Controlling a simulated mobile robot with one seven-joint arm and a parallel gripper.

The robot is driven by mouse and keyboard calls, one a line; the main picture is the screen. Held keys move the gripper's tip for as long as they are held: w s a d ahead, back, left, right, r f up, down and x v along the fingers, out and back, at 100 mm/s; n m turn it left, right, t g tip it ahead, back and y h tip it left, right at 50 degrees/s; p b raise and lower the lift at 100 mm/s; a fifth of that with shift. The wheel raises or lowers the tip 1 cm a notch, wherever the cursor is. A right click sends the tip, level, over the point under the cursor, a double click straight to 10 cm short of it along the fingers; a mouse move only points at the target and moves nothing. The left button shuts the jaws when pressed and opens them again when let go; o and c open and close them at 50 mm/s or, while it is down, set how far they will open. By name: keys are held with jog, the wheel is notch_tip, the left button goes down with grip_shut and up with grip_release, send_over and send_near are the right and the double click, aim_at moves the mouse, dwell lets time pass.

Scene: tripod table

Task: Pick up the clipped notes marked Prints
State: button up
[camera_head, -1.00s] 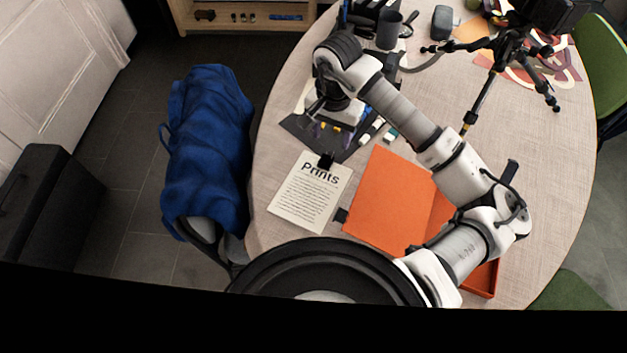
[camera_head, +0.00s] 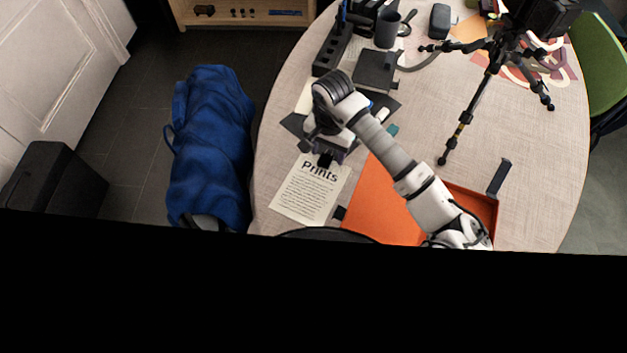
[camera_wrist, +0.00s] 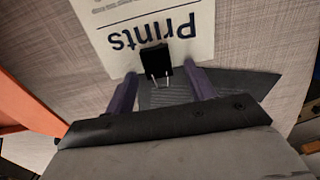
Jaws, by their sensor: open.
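The clipped notes marked Prints (camera_head: 308,192) are a cream sheet lying on the table near its left edge. A black binder clip (camera_wrist: 155,60) sits on the heading edge, its wire handles pointing toward my gripper. The sheet (camera_wrist: 160,14) shows upside down in the wrist view. My gripper (camera_wrist: 160,78) is open, its two purple fingers on either side of the clip. In the head view my gripper (camera_head: 325,155) is over the sheet's top edge and partly hides the clip. I cannot tell whether the fingers touch the table.
An orange folder or box (camera_head: 378,205) lies right of the sheet. A dark flat sheet (camera_head: 292,124) lies under my gripper. A black tripod (camera_head: 467,116) stands to the right, and a blue-draped chair (camera_head: 210,150) is left of the table (camera_head: 545,170).

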jog(key=c, duration=1.1)
